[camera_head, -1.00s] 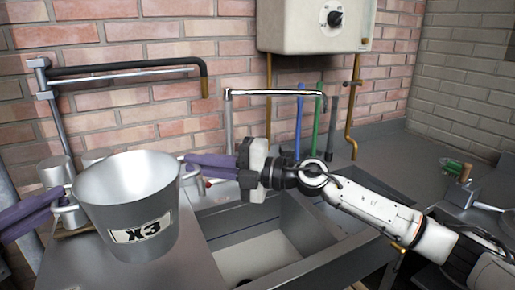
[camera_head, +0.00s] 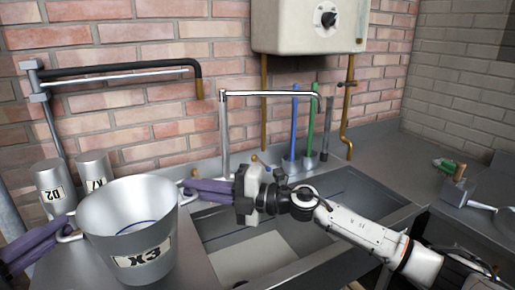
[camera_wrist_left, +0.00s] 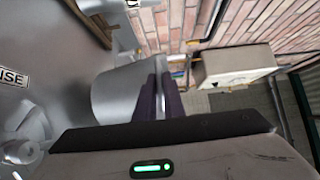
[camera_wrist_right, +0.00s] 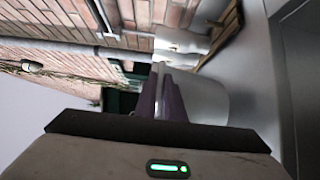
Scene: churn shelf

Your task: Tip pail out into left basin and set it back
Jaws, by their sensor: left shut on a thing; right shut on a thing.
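The pail (camera_head: 131,250) is a grey metal bucket labelled X3, upright at the left of the head view, over the counter left of the sink. Whether its base touches the counter is unclear. Its inside shows a thin blue line and no clear contents. My left gripper (camera_head: 66,228) has its purple fingers shut on the pail's left handle. My right gripper (camera_head: 190,190) is shut on the right handle. The pail also shows in the left wrist view (camera_wrist_left: 118,95) and the right wrist view (camera_wrist_right: 205,98). The left basin (camera_head: 240,262) is right of the pail, partly behind my right arm.
Two metal cans (camera_head: 52,184), labelled D2 and K7, stand behind the pail. A chrome tap (camera_head: 265,92) reaches over the sink. A black pipe arm (camera_head: 120,69) hangs at left. Blue and green upright handles (camera_head: 310,130) stand behind the sink. The right counter holds a metal scoop-like object (camera_head: 458,190).

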